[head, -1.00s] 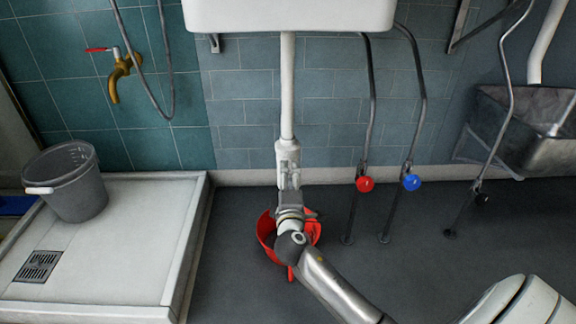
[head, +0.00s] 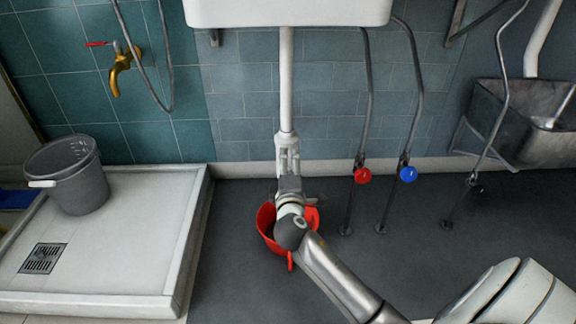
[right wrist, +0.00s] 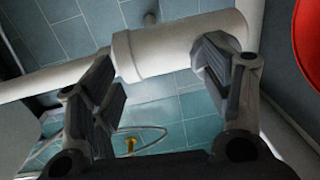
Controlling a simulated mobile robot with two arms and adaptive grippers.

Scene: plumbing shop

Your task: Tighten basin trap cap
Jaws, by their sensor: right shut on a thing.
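The white basin trap (head: 287,145) hangs at the lower end of the white drainpipe under the basin (head: 290,12). My right gripper (head: 288,166) is at the bottom of the trap, above the red bucket (head: 266,228). In the right wrist view its two dark fingers (right wrist: 160,80) stand apart, on either side of white trap parts. The right finger overlaps the white fitting (right wrist: 180,45). The gripper is shut on the trap's lower end, where the cap sits; the cap itself is mostly hidden by the fingers. My left gripper is not in view.
A red valve (head: 362,175) and a blue valve (head: 408,174) stand right of the trap. A grey bucket (head: 70,180) is on the white shower tray (head: 110,255) at left. A metal sink (head: 530,135) hangs at right. The dark floor between is mostly clear.

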